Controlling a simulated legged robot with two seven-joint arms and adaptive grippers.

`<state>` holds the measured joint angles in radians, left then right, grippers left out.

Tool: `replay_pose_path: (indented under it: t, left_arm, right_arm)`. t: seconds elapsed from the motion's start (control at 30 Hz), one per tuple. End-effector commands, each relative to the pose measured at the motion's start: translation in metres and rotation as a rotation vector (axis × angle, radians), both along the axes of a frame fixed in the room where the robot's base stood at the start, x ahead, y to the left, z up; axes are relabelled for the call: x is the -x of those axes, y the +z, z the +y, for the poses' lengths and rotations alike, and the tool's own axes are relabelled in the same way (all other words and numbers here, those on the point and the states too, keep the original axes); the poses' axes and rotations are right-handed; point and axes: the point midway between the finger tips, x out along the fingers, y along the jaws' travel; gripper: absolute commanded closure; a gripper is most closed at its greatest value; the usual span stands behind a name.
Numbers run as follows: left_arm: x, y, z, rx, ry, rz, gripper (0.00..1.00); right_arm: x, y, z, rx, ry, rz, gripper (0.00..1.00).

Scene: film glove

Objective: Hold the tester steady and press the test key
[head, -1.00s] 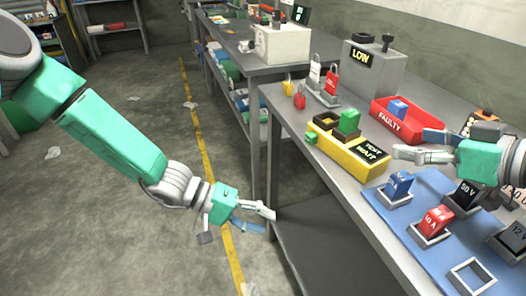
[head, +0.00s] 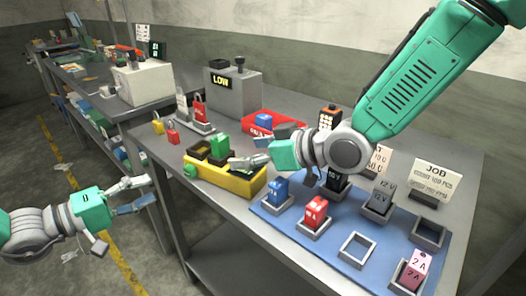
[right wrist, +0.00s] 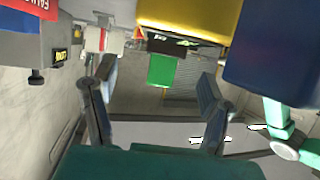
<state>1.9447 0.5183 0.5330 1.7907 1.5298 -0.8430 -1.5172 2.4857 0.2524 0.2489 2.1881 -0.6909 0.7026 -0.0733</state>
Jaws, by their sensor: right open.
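The yellow tester (head: 222,181) lies on the bench, with dark sockets on top. A green block (head: 220,147) stands in one socket. A green key (head: 190,171) sticks out at its left end. The right wrist view shows the spread fingers (right wrist: 158,98), with the yellow tester (right wrist: 190,15) and a green part (right wrist: 162,70) ahead. My left gripper (head: 133,196) is open and empty, left of the bench and apart from the tester.
A blue mat (head: 290,238) holds a blue block (head: 277,190), a red block (head: 316,213) and other modules in sockets. The red faulty bin (head: 290,125) stands behind my right gripper. Padlocks (head: 173,133) and a grey LOW box (head: 232,92) stand behind the tester.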

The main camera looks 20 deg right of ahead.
Motion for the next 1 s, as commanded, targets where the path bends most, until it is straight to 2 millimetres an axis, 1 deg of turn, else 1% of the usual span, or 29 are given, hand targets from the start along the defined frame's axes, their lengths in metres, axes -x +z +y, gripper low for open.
replay_pose_path:
  t: [0.03, 0.13, 0.3, 0.43, 0.73, 0.77, 0.8, 0.87, 0.9, 0.93, 0.97, 1.0]
  left_arm:
    - [0.0, 0.0, 0.001, 0.001, 0.001, 0.0, 0.66]
    - [0.0, 0.0, 0.002, 0.001, 0.001, 0.0, 0.66]
    - [0.0, 0.0, 0.0, -0.001, 0.0, 0.0, 0.66]
    - [0.001, 0.0, -0.001, -0.003, -0.001, 0.001, 0.66]
    - [0.0, -0.001, 0.0, -0.001, 0.0, 0.002, 0.66]
    - [0.0, 0.0, 0.0, -0.001, 0.0, 0.001, 0.66]
    - [0.0, 0.0, 0.0, -0.001, 0.0, 0.0, 0.66]
    - [0.001, 0.0, 0.0, -0.001, 0.0, 0.0, 0.66]
    - [0.001, 0.0, 0.001, -0.001, 0.0, 0.0, 0.66]
    - [0.001, 0.0, 0.001, 0.0, 0.0, 0.0, 0.66]
    - [0.001, 0.0, 0.001, 0.0, 0.0, 0.0, 0.66]
    - [0.001, 0.0, 0.001, -0.001, 0.0, 0.001, 0.73]
  right_arm:
    - [-0.007, -0.005, 0.008, 0.003, 0.003, 0.0, 0.32]
    - [-0.018, -0.011, 0.02, 0.003, 0.003, 0.001, 0.32]
    - [-0.033, -0.019, 0.03, 0.001, 0.001, 0.0, 0.32]
    - [-0.038, -0.022, 0.033, -0.002, 0.0, 0.001, 0.32]
    - [-0.039, -0.022, 0.035, -0.001, 0.0, 0.002, 0.32]
    - [-0.039, -0.022, 0.036, -0.001, 0.0, 0.002, 0.39]
    - [-0.039, -0.022, 0.036, 0.0, 0.001, 0.002, 0.53]
    - [-0.039, -0.022, 0.036, 0.0, 0.001, 0.002, 0.74]
    - [-0.039, -0.022, 0.036, 0.001, 0.0, 0.001, 0.88]
    - [-0.039, -0.022, 0.036, 0.001, 0.0, 0.001, 0.99]
    - [-0.039, -0.022, 0.036, 0.0, 0.0, 0.0, 1.0]
    - [-0.039, -0.021, 0.036, 0.0, 0.001, 0.0, 1.0]
